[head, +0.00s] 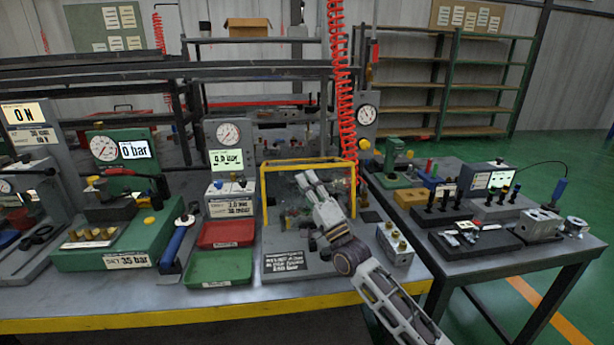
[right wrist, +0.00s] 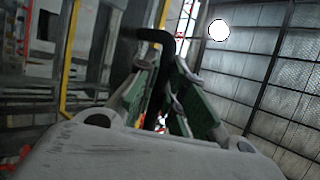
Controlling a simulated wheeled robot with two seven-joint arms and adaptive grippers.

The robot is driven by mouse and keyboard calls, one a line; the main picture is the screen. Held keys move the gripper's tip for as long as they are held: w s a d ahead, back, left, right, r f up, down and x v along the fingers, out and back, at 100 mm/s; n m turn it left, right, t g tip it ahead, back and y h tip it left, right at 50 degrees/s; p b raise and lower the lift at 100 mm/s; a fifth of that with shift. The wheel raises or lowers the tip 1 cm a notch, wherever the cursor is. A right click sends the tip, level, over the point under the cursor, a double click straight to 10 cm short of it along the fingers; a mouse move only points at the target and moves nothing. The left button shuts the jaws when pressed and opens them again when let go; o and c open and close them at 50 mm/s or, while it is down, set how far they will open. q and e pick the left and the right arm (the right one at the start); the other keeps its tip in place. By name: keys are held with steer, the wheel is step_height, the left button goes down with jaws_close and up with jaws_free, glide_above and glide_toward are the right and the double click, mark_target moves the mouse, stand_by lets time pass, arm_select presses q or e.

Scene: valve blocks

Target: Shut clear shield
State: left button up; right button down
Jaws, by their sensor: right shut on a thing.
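The clear shield shows as a yellow frame (head: 308,164) standing over a grey fixture on the near bench; the clear pane itself is hard to make out. Yellow bars (right wrist: 74,50) also show in the right wrist view. My right gripper (head: 304,180) reaches in from the lower right, in front of the frame's opening. In the right wrist view its green-padded fingers (right wrist: 172,95) are shut on a bent black handle (right wrist: 157,36). How the handle joins the shield is hidden. My left gripper is not in view.
A red tray (head: 226,234) and a green tray (head: 220,268) lie left of the fixture. A small grey valve block (head: 395,243) sits right of it. A red coiled hose (head: 340,80) hangs behind the frame. Gauge stands crowd the bench's left side.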

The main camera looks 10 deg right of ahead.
steer(key=shift+s+f+b, duration=0.1)
steer(key=shift+s+f, duration=0.35)
steer(key=shift+f, duration=0.25)
steer(key=shift+s+f+b, duration=0.1)
steer(key=shift+s+f, duration=0.4)
steer(key=shift+f, duration=0.25)
steer(key=shift+s+f+b, duration=0.1)
steer(key=shift+s+f, duration=0.35)
steer(key=shift+f, duration=0.25)
steer(key=c, duration=1.8)
jaws_free()
steer(key=shift+o, duration=0.2)
steer(key=shift+v, duration=5.95)
